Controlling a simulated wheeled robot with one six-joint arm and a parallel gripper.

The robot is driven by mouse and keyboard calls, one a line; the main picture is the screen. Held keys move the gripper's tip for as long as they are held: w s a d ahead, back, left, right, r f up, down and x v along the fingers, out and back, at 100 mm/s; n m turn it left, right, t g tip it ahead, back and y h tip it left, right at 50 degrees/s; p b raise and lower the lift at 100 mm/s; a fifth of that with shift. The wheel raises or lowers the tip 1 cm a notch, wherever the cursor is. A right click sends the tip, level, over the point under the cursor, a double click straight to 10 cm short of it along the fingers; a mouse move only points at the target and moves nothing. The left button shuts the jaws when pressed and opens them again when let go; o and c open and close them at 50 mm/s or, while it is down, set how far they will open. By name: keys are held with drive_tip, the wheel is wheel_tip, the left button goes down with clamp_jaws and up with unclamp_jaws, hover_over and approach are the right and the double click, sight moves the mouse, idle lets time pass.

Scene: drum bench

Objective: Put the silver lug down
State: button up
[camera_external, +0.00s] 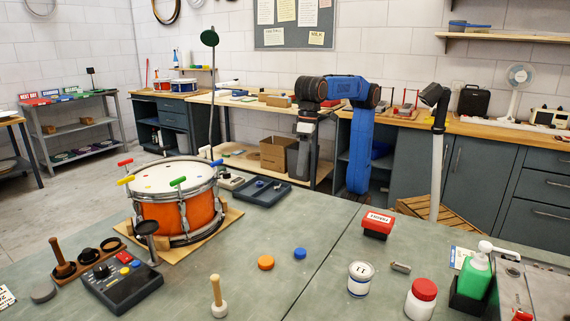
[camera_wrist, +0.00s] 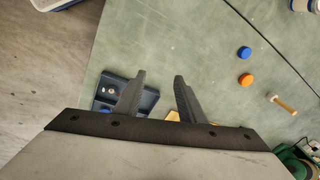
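I cannot pick out the silver lug for certain. A small silvery piece (camera_wrist: 110,90) shows inside the dark blue tray (camera_wrist: 151,98) in the wrist view, partly beside the left finger. The same tray (camera_external: 268,200) lies behind the drum in the external view, with small pieces in it too small to name. A small grey cylinder (camera_external: 401,267) lies on the bench at the right. My gripper (camera_wrist: 160,76) has its fingers apart, and nothing shows between them.
The orange drum (camera_external: 168,215) stands on a wooden board at the left. An orange disc (camera_external: 266,262), a blue disc (camera_external: 300,254), a mallet (camera_external: 217,300) and a white tin (camera_external: 361,280) stand on the bench. The bench around the discs is clear.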

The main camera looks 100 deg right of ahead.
drive_tip(key=s+d+f+n+t, duration=0.1)
drive_tip(key=s+d+f, duration=0.15)
drive_tip(key=d, duration=0.45)
drive_tip(key=s+d+f+n, duration=0.1)
drive_tip(key=s+d+f, duration=0.15)
drive_tip(key=d, duration=0.55)
drive_tip(key=s+d+f+t, duration=0.1)
drive_tip(key=s+d+f, duration=0.1)
drive_tip(key=d+f, duration=0.35)
drive_tip(key=s+d+f+n+t+h, duration=0.1)
drive_tip(key=s+d+f+n, duration=0.2)
drive_tip(key=s+d+f, duration=0.9)
drive_tip(key=shift+s+d+f, duration=0.35)
drive_tip(key=shift+d+f, duration=0.55)
drive_tip(key=shift+d, duration=0.2)
